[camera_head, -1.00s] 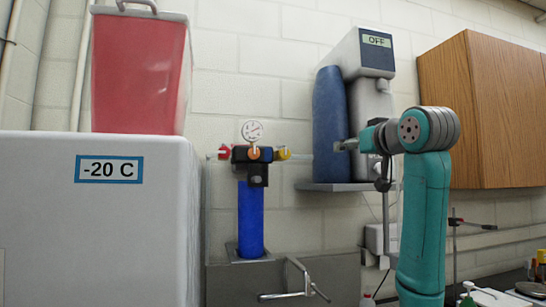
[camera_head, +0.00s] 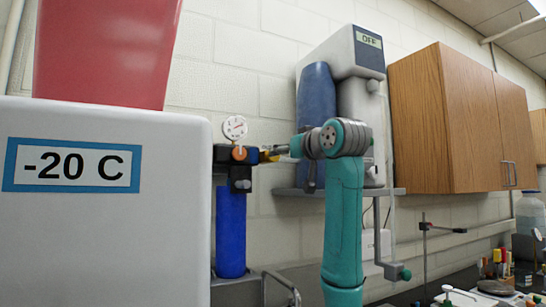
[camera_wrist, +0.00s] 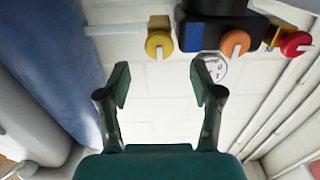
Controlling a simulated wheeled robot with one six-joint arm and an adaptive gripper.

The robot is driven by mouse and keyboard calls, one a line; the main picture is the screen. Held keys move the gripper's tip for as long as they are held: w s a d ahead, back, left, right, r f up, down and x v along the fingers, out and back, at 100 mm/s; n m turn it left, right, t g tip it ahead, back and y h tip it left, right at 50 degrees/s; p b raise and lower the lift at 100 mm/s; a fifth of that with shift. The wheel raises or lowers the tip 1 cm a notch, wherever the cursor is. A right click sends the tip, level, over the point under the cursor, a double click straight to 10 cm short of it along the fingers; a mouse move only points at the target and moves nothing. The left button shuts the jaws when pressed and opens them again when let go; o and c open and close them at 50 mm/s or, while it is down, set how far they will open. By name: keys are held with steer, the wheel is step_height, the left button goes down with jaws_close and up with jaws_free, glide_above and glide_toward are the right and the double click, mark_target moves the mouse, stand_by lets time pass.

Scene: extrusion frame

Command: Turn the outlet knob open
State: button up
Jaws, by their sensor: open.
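A blue filter unit (camera_head: 231,220) hangs on the wall, with a black and blue head, an orange knob (camera_head: 240,153) and a round gauge (camera_head: 235,127). A yellow knob (camera_wrist: 159,46) shows in the wrist view, beside the orange knob (camera_wrist: 236,43). A red knob (camera_wrist: 295,43) is at the right edge there. No label says which is the outlet. My gripper (camera_wrist: 160,76) is open and empty, its fingers spread below the yellow knob in that picture, apart from it. In the head view my gripper (camera_head: 289,149) is just right of the filter head and partly covers the yellow knob.
A white freezer (camera_head: 105,240) marked -20 C stands close at left, with a red container (camera_head: 105,50) on top. A water purifier (camera_head: 355,60) reading OFF sits on a shelf behind my arm. A wooden cabinet (camera_head: 440,120) hangs at right. A metal tap (camera_head: 283,287) is below.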

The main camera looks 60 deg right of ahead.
steer(key=x, duration=0.6)
steer(key=shift+w+d, duration=0.25)
steer(key=c, duration=1.1)
